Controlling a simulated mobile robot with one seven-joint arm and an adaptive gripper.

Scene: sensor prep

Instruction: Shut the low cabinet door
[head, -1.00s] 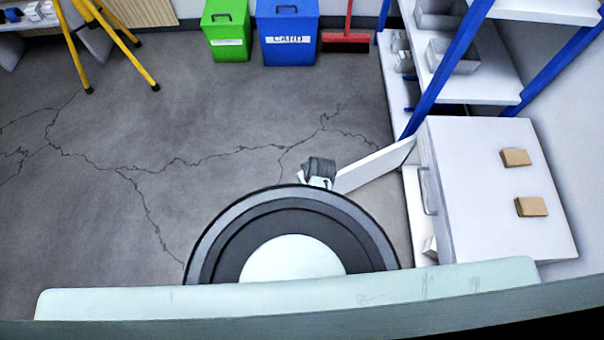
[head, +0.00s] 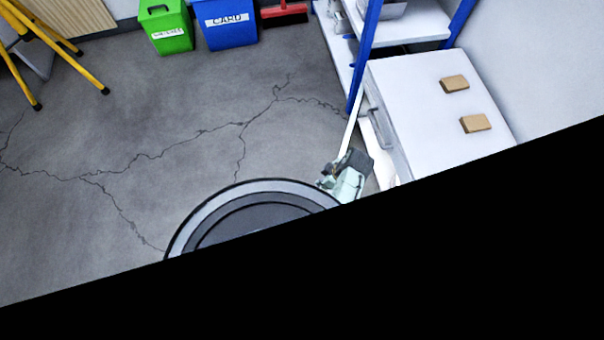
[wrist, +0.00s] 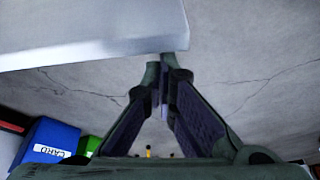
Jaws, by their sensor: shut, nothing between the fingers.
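The low white cabinet (head: 425,105) stands at the right in the head view. Its white door (head: 350,125) stands partly open, a narrow strip running from the cabinet's far front corner toward my gripper. My gripper (head: 352,165) is at the door's free end, in front of the cabinet. In the wrist view the door (wrist: 90,35) fills the upper left as a pale panel. My gripper's fingertips (wrist: 166,60) are together and empty, close to the panel's lower edge. I cannot tell whether they touch it.
Two tan blocks (head: 454,83) lie on the cabinet top. A blue-framed shelf (head: 362,55) stands just behind the cabinet. Black covers the lower right.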

